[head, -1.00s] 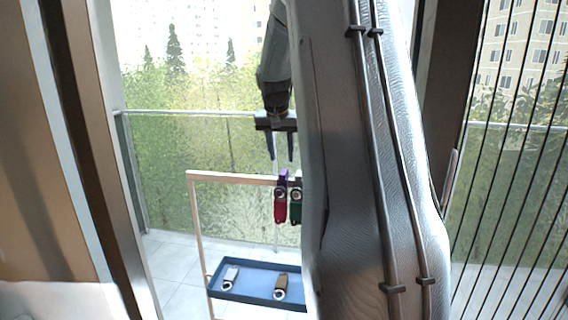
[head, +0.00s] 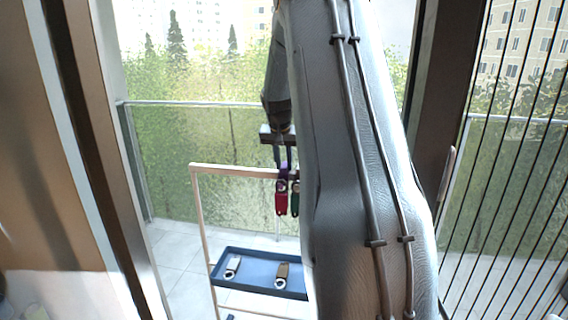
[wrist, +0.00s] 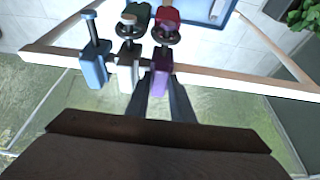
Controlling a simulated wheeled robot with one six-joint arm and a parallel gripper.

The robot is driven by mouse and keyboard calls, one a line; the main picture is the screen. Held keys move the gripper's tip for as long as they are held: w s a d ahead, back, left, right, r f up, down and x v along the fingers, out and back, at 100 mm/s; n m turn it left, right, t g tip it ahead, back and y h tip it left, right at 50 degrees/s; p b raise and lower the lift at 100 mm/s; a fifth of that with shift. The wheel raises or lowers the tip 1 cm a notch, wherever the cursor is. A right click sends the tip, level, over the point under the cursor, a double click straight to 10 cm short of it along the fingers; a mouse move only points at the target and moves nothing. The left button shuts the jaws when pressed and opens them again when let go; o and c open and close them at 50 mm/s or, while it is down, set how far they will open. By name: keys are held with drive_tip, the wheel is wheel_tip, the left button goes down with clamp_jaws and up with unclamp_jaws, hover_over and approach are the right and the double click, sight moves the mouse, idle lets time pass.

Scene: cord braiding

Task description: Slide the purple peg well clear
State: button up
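In the wrist view, the purple peg (wrist: 162,77) sits on the wooden rail at the right end of a row. A cream peg (wrist: 128,75) is close beside it, and a blue peg (wrist: 94,68) is further left. My gripper (wrist: 162,92) has its two dark fingers against both sides of the purple peg and appears shut on it. In the head view, my gripper (head: 283,160) reaches down from above to the purple peg (head: 282,173). A red piece (head: 281,203) hangs just below it, with a green piece (head: 295,203) to the right. My arm hides what is further right.
The pale wooden frame (head: 230,170) stands on a tiled floor before a glass railing. A blue tray (head: 255,284) below the rail holds a white piece (head: 233,266) and a brown piece (head: 282,273). The rail right of the purple peg in the wrist view is clear.

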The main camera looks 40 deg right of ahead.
clamp_jaws()
drive_tip(key=w+a+b, duration=0.1)
drive_tip(key=w+a, duration=0.2)
drive_tip(key=w, duration=0.1)
drive_tip(key=w+a+b, duration=0.2)
drive_tip(key=w+a, duration=0.2)
drive_tip(key=w+a+b, duration=0.2)
drive_tip(key=w+a, duration=0.2)
drive_tip(key=w, duration=0.1)
drive_tip(key=o, duration=0.5)
unclamp_jaws()
drive_tip(key=shift+o, duration=0.2)
